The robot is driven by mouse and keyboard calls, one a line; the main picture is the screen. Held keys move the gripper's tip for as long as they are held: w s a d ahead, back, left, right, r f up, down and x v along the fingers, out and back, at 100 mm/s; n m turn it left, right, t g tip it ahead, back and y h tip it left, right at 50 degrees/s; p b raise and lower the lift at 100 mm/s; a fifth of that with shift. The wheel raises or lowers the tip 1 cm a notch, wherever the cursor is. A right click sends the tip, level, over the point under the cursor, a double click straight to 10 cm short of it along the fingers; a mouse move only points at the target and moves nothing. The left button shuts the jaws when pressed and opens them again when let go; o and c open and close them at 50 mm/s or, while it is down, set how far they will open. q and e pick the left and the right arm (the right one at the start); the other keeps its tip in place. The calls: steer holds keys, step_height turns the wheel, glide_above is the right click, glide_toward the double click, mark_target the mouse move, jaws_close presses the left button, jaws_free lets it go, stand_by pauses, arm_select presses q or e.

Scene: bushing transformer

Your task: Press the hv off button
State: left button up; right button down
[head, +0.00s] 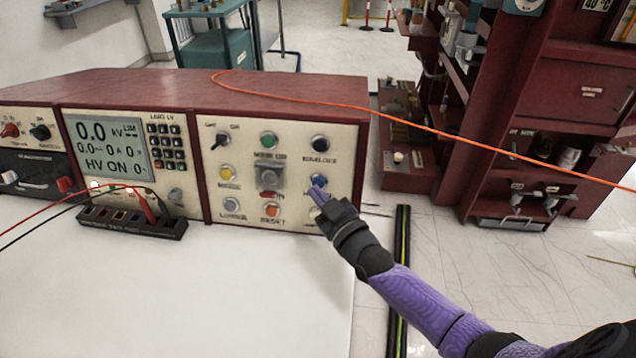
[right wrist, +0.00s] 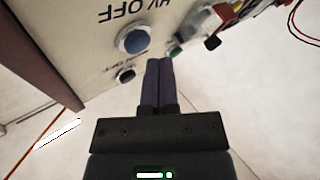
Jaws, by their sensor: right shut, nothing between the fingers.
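The HV off button is a round blue button on the right part of the cream control panel. In the head view the blue button (head: 318,181) sits just above my right fingertips. In the right wrist view the blue button (right wrist: 132,40) is beside an upside-down "HV OFF" label, up and left of the fingertips. My right gripper (head: 317,196) is shut and empty, its purple fingers pointing at the panel. It also shows in the right wrist view (right wrist: 159,64). The fingertips look off to one side of the button; contact cannot be told. My left gripper is not in view.
Other controls surround it: a green button (head: 268,140), a black knob (head: 319,143) and an orange button (head: 271,209). The display (head: 105,145) reads "HV ON". A black terminal strip (head: 130,222) with leads lies on the white tabletop (head: 180,300). An orange cable (head: 450,135) crosses behind.

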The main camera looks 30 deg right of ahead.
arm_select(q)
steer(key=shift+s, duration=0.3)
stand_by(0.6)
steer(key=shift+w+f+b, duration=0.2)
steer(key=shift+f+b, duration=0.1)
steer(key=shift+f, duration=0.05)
arm_select(e)
steer(key=shift+w+d+f, duration=0.1)
steer(key=shift+w+d, duration=0.15)
steer(key=shift+w, duration=0.1)
